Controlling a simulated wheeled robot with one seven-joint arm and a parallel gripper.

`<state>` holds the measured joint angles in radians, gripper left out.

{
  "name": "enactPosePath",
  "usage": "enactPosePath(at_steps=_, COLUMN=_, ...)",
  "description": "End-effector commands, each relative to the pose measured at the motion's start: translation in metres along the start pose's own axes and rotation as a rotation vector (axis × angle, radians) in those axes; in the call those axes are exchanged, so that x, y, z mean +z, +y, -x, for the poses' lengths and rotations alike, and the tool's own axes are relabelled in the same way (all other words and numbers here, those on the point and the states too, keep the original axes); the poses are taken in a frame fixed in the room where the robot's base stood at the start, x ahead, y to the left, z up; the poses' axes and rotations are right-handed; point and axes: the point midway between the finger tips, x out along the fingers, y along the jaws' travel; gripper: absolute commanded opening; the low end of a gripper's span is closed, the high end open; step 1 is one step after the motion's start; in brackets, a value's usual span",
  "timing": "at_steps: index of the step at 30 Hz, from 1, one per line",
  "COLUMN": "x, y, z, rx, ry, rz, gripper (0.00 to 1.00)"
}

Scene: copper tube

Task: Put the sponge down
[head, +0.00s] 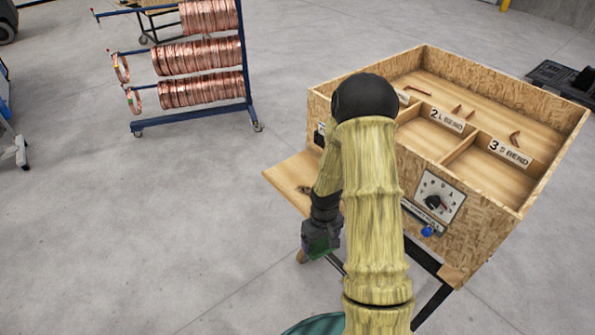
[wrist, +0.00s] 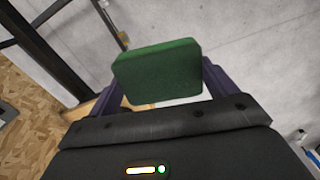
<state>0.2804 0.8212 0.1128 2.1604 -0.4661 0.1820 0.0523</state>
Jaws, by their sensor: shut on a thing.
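A green rectangular sponge (wrist: 158,72) sits between the purple fingers of my gripper (wrist: 160,84) in the wrist view. My gripper is shut on it. In the head view my gripper (head: 319,236) hangs beside the front of the wooden box, just below the fold-out wooden shelf in the picture. The sponge (head: 322,246) shows there as a small dark green patch, partly hidden by the gripper. Bare floor shows behind the sponge in the wrist view.
The chipboard box (head: 475,228) has labelled compartments, a dial (head: 434,202) and a blue knob (head: 427,231). Its shelf (head: 288,178) is partly hidden by my arm. A blue rack (head: 190,118) of copper coils stands at the back left. Open floor (head: 130,240) lies to the left.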

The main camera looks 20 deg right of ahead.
Motion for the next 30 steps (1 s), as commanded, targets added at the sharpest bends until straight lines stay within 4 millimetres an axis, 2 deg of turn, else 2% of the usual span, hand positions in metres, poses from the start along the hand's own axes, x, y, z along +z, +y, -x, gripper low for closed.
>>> enactPosePath(at_steps=1, x=-0.005, y=-0.005, z=-0.014, rx=0.0, ry=-0.001, rz=-0.009, gripper=0.6)
enactPosePath(at_steps=13, x=-0.051, y=-0.058, z=-0.103, rx=0.001, ry=-0.002, rz=-0.175, gripper=0.6)
enactPosePath(at_steps=17, x=-0.056, y=-0.065, z=-0.11, rx=0.002, ry=0.0, rz=-0.203, gripper=0.6)
enactPosePath(at_steps=30, x=-0.056, y=-0.065, z=-0.108, rx=0.001, ry=0.0, rz=-0.203, gripper=0.6)
